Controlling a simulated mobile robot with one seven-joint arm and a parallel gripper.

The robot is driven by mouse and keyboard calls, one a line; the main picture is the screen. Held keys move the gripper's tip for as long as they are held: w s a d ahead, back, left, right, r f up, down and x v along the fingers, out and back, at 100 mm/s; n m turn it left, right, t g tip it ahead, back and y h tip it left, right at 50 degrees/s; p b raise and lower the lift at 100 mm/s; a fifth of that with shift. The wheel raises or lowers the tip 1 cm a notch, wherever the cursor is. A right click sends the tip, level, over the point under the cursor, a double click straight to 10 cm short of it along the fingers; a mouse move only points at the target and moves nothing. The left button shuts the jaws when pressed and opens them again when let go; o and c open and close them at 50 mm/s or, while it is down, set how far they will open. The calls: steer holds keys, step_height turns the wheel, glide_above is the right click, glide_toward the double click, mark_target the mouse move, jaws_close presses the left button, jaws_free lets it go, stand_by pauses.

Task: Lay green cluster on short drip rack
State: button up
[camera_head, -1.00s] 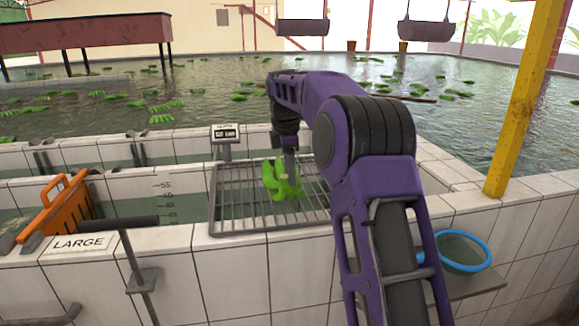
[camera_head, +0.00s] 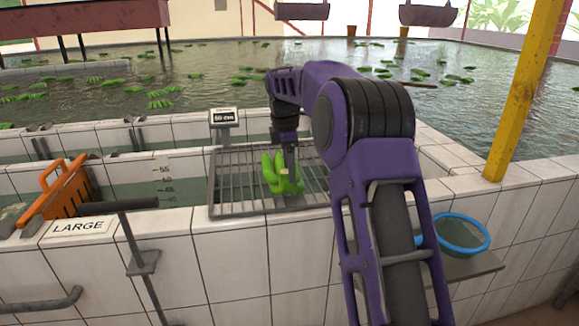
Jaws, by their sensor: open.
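The green cluster (camera_head: 272,174) is a bunch of green bananas. It stands out against the metal bars of the drip rack (camera_head: 231,187), on the rack's right half, and appears to rest on them. The rack is a grey wire grid set over the white tiled basin edge. My gripper (camera_head: 288,180) points down at the cluster, its grey finger in front of the fruit. It is open. The far finger and the exact contact with the cluster are hidden.
A small sign (camera_head: 225,118) stands behind the rack. A blue-rimmed basin (camera_head: 462,234) sits at right. A yellow post (camera_head: 524,90) rises at right. A large water tank with floating green clusters lies behind.

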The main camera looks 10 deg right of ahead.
step_height(320, 180, up, 12)
steer(key=s+a+p, duration=0.1)
steer(key=p, duration=0.1)
steer(key=shift+s+p, duration=0.2)
steer(key=shift+p, duration=0.1)
